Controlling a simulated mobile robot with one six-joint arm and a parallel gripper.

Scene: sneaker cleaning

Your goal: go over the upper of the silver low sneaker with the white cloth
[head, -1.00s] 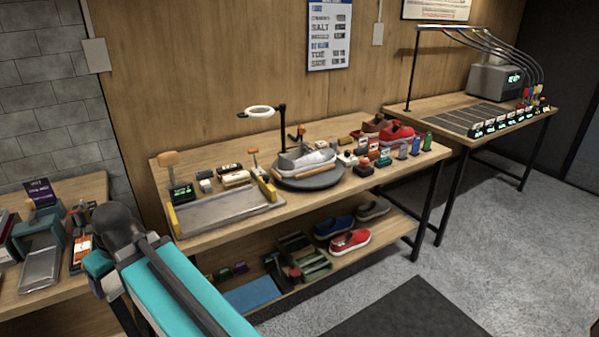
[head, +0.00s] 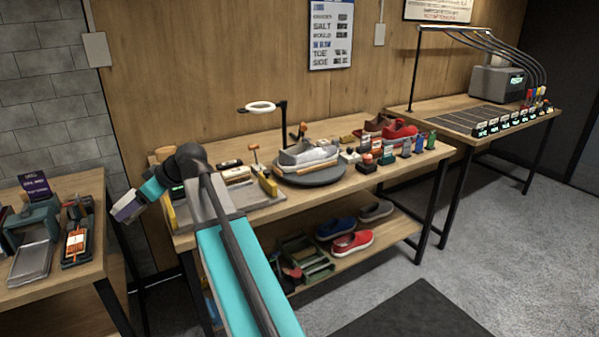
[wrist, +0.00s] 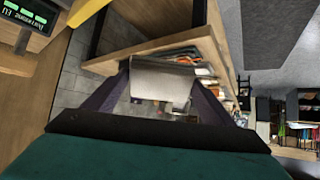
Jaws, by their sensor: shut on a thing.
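The silver low sneaker (head: 308,153) rests on a round dark turntable (head: 322,179) on the middle bench, toe to the right as far as I can tell. My gripper (head: 125,209) is off the left end of that bench, well away from the sneaker. It is shut on the white cloth, which shows in the wrist view as a pale, flat piece (wrist: 163,82) between the two purple fingers. The sneaker is not in the wrist view.
Brushes, bottles and small blocks crowd the bench on both sides. A metal tray (head: 262,197) lies left of the turntable, partly behind my arm. The lower shelf holds shoes, including a red one (head: 352,243). The left table (head: 72,259) stands apart.

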